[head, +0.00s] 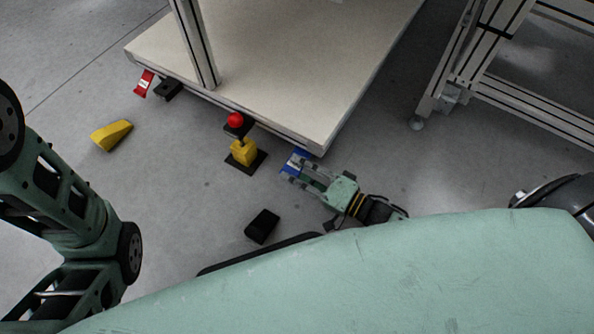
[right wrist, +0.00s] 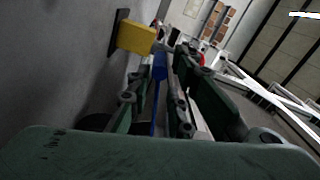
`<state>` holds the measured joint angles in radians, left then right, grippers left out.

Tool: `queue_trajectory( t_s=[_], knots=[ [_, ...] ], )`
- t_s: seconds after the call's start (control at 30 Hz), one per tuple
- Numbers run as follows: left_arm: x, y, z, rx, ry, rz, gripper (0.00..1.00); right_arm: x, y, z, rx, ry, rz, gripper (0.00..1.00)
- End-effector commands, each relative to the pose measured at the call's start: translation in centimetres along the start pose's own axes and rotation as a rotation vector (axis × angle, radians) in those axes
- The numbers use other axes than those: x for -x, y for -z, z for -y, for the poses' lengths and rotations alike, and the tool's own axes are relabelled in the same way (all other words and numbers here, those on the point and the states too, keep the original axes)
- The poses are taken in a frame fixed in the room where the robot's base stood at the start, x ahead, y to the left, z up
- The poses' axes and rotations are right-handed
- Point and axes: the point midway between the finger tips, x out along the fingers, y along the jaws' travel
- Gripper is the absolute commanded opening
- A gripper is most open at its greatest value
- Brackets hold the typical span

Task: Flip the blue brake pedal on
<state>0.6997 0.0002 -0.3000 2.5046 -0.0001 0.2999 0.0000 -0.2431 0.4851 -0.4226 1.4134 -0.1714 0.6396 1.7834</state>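The blue brake pedal (head: 292,162) is at the front corner of the pale platform, close to the floor. In the right wrist view the blue pedal (right wrist: 159,68) appears as a narrow blue strip seen edge-on, between the fingers. My right gripper (head: 299,172) is at the pedal, its two fingers apart with a gap between them. The fingers hide part of the pedal, and I cannot tell whether they touch it. My left arm shows at the left of the head view, but its gripper is out of frame.
A red pedal (head: 143,84) is by the platform (head: 300,60)'s left corner. A yellow wedge (head: 110,135) and a black block (head: 262,226) are on the floor. A metal frame (head: 470,70) stands right.

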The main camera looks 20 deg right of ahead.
Motion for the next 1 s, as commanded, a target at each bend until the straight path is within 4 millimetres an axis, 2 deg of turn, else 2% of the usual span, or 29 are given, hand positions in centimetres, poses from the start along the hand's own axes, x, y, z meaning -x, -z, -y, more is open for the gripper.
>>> queue_trajectory(
  t_s=[0.03, 0.2, 0.8, 1.0],
  knots=[
    [0.0, 0.03, -0.02, 0.0, -0.001, 0.0, 0.4, 0.02, 0.0, -0.01, 0.0, 0.0, 0.0, 0.12],
    [0.02, 0.01, -0.03, -0.001, -0.002, 0.0, 0.4, 0.04, 0.0, -0.02, 0.0, 0.0, 0.0, 0.0],
    [0.06, -0.44, -0.02, 0.0, -0.002, 0.008, 0.4, 0.09, -0.13, -0.07, 0.004, -0.001, 0.002, 0.0],
    [-0.75, -0.71, 0.14, 0.0, -0.002, 0.008, 0.4, 0.08, -0.05, -0.68, 0.114, -0.003, 0.003, 0.0]
  ],
)
